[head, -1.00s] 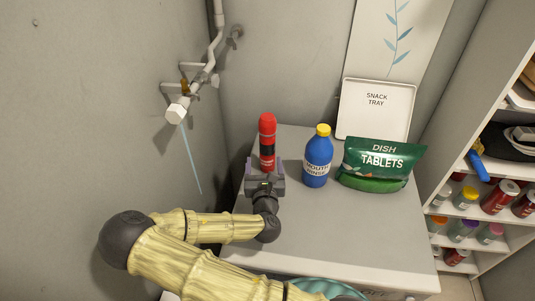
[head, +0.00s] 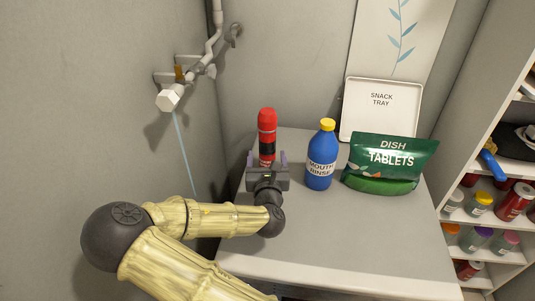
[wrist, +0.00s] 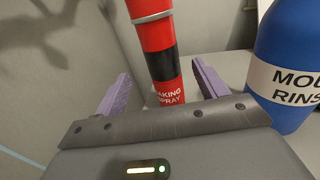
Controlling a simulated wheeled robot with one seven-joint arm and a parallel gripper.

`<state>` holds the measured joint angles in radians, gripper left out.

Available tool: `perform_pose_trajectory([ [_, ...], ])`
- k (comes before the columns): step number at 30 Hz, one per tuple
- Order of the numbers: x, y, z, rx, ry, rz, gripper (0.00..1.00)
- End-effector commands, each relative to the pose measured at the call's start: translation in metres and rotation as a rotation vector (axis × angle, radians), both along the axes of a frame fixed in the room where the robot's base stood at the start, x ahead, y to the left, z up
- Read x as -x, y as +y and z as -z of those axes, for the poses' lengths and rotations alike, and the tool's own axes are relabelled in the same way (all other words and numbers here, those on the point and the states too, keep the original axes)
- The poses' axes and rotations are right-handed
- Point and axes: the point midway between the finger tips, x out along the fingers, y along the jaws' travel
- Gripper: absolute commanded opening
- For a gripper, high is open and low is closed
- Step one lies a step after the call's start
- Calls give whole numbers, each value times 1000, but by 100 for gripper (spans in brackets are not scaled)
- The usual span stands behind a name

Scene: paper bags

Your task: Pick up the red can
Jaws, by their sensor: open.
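The red can (head: 267,125) is a tall red cylinder with a black band, standing upright on the white cabinet top near its back left corner. In the wrist view the red can (wrist: 154,45) stands ahead of the fingers, and the end of its label reads "AKING SPRAY". My gripper (head: 267,160) is right in front of the can. In the wrist view my gripper (wrist: 158,90) is open, with one purple finger to each side of the can's lower part. Neither finger visibly touches it. The can's base is hidden in the head view.
A blue mouth rinse bottle (head: 320,160) stands close to the right of my gripper. A green dish tablets pouch (head: 385,165) and a white snack tray (head: 380,107) are further right. A wall pipe (head: 190,75) is at left. The cabinet top's front (head: 340,240) is clear.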

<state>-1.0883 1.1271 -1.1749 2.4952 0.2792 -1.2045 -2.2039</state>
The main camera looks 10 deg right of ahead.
Motion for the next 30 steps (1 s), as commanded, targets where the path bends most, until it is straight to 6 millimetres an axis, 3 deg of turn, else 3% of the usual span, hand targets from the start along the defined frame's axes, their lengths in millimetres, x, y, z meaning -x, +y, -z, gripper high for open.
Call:
perform_pose_trajectory([
  [6, -32, -7, -3, -1, -2, 1, 72],
  [19, -39, -8, -2, -1, -1, 1, 72],
  [30, -84, -19, -3, -1, -2, 0, 72],
])
